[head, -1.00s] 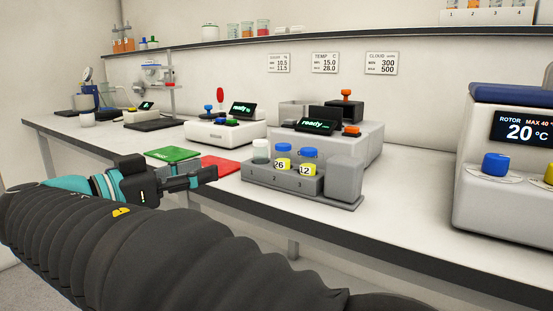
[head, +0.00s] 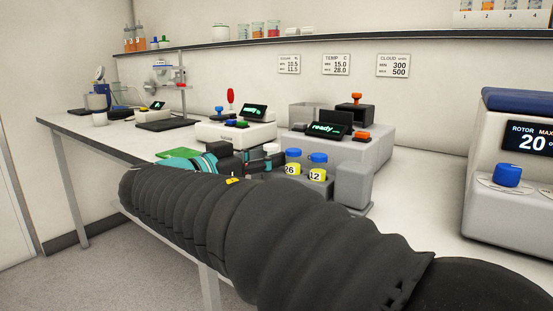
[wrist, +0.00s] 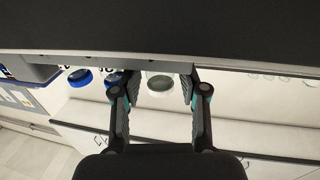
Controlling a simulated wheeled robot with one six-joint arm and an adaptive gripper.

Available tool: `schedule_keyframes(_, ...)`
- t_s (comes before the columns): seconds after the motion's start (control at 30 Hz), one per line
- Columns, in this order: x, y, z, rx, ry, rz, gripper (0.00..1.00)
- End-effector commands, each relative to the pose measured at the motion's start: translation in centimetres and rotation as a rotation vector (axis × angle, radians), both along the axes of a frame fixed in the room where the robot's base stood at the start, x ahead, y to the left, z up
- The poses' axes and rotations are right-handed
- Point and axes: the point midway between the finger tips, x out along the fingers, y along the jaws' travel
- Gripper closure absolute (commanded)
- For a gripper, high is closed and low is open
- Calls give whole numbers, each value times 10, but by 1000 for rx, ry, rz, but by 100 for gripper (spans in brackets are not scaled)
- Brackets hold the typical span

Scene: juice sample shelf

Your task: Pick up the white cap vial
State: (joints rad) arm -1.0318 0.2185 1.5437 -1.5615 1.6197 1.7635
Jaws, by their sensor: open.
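The white cap vial (head: 271,148) stands in slot 1 of the grey rack (head: 322,191); in the head view only its pale cap shows above my gripper. My gripper (head: 262,160) is at the rack's left end, its fingers at the vial. Contact cannot be told. Two blue-capped vials, labelled 26 (head: 293,163) and 12 (head: 317,166), stand beside it in the rack.
A grey block (head: 353,185) stands at the rack's right end. Behind are a grey device with a "ready" screen (head: 326,129) and a white device (head: 235,132). A green mat (head: 178,154) lies to the left. A blue-topped machine (head: 510,180) stands at the right.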

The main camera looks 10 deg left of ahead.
Motion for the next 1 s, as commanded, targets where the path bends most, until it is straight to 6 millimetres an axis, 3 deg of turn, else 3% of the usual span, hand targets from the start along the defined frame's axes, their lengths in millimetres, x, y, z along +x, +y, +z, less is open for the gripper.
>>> schedule_keyframes(0.13,11,-7,0,-1,1,0,57)
schedule_keyframes(0.37,12,-8,-1,-1,1,0,57)
schedule_keyframes(0.4,12,-8,-1,-1,1,0,59)
schedule_keyframes(0.57,12,-8,0,-1,1,0,99)
schedule_keyframes(1.0,12,-8,6,1,-1,0,100)
